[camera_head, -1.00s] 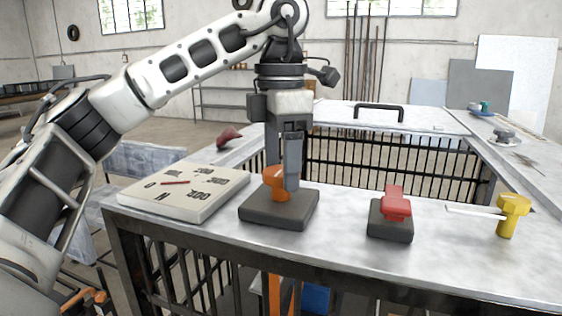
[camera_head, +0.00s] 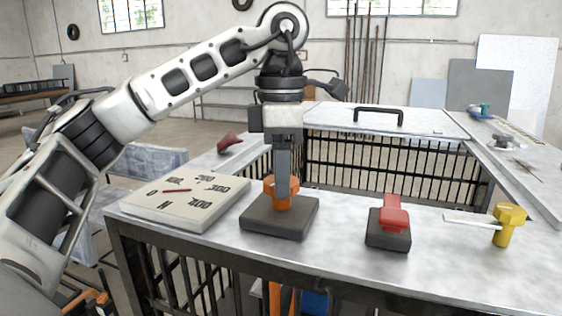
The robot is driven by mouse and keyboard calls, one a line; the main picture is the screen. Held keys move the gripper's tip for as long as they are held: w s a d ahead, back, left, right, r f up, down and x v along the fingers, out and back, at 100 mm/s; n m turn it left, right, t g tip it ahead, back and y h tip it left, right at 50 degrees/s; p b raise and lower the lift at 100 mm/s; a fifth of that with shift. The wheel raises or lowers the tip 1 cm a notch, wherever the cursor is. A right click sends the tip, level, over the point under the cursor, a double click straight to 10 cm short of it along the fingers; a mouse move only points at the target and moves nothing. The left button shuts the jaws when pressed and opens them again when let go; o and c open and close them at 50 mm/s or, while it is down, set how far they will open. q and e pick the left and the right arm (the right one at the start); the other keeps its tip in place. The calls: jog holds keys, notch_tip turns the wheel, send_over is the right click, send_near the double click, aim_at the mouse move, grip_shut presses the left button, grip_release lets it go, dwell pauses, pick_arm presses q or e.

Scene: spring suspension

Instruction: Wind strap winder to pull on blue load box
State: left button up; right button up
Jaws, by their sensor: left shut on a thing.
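The winder is an orange knob (camera_head: 270,190) on a dark square base (camera_head: 279,217) on the metal bench. My left gripper (camera_head: 283,190) points straight down and is shut on the orange knob, hiding part of it. The blue load box (camera_head: 315,302) shows only as a small patch below the bench at the bottom edge, mostly hidden by the bench. A white dial plate (camera_head: 186,200) with a red needle lies left of the base. My right gripper is not in view.
A red lever on a dark block (camera_head: 388,228) stands to the right of the winder. A yellow knob with a pale bar (camera_head: 505,224) stands farther right. Black railings (camera_head: 390,165) rise behind the bench. The bench (camera_head: 340,215) is clear between the winder and red lever.

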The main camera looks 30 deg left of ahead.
pick_arm(q)
jog(key=m, duration=0.6)
jog(key=shift+m, duration=0.3)
dwell(0.5)
jog(key=o, duration=1)
notch_tip(320, 180, up, 16)
jog(key=shift+f, duration=0.1)
